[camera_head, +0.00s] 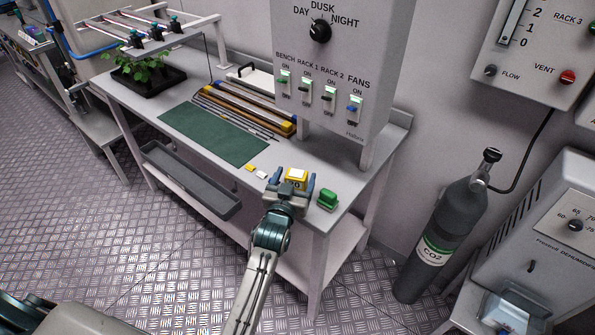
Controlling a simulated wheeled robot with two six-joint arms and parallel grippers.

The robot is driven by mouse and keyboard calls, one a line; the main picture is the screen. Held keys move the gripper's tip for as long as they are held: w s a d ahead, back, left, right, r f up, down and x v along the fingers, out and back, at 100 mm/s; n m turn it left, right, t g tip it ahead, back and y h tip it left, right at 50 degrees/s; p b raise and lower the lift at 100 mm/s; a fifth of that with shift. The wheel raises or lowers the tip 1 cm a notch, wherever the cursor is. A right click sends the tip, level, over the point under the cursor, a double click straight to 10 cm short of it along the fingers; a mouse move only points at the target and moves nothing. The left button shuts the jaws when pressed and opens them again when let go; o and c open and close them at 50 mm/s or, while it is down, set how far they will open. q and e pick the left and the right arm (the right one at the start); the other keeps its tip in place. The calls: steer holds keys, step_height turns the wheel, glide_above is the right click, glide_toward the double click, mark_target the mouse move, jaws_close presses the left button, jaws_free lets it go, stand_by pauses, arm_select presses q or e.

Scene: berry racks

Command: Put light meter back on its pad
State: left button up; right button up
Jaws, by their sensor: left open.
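A yellow block-like device with a white top, which looks like the light meter (297,175), stands near the front edge of the grey bench at its right end. My left gripper (291,180) is open, with its dark fingers on either side of the yellow device. I cannot tell whether they touch it. The gripper hides the device's lower part and whatever lies under it. A flat dark green mat (214,132) lies on the bench to the left. I cannot make out a separate pad for the meter. My right gripper is not in view.
A green block (328,197) stands close to the right of the gripper. Small yellow and white pieces (255,171) lie to its left. The switch cabinet (335,75) rises behind. Yellow-ended bars (240,108) and a plant tray (150,82) are farther left. A CO2 cylinder (440,235) stands right of the bench.

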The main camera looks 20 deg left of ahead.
arm_select(q)
steer(key=s, duration=0.9)
steer(key=shift+d, duration=0.2)
